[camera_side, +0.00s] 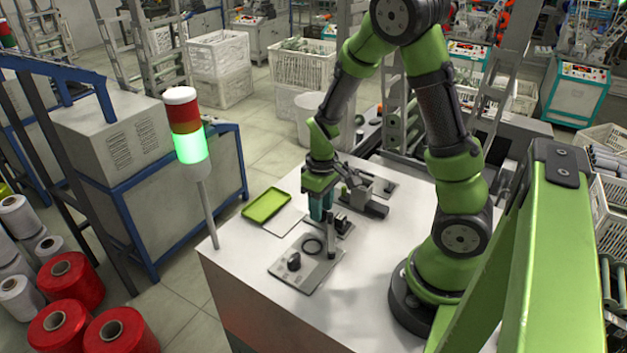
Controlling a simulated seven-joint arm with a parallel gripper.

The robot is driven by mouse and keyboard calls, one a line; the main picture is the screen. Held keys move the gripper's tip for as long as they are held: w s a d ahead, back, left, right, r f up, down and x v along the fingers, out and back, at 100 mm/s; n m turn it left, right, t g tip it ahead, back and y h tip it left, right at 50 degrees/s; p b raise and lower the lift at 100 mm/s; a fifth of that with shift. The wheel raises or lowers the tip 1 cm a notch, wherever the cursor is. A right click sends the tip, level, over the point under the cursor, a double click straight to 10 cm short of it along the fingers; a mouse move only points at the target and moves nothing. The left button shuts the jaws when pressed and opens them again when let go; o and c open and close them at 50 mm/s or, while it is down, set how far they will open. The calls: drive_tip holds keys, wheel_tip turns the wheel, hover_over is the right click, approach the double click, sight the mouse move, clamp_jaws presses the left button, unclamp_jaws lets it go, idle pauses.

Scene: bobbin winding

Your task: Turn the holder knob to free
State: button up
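My gripper (321,208) points down over the white table, with its teal end beside a small dark fixture (343,224). The fingertips are too small and partly hidden, so I cannot tell whether they are open or shut, or touch the fixture. A grey plate (318,278) lies in front, bearing a black knob-like part (294,262), a dark ring (312,246) and an upright grey post (331,236). I cannot tell for certain which part is the holder knob, nor how it is turned.
A green tray (266,205) lies on the table left of my gripper, with a pale flat sheet beside it. A dark grey device (368,203) stands just right of my gripper. A signal tower (188,140) with its green light lit rises at the table's left corner. The front of the table is clear.

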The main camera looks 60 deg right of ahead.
drive_tip(key=shift+f, duration=0.2)
clamp_jaws()
idle(0.4)
drive_tip(key=m, duration=0.5)
drive_tip(key=shift+m, duration=0.4)
drive_tip(key=m, duration=0.6)
idle(0.4)
unclamp_jaws()
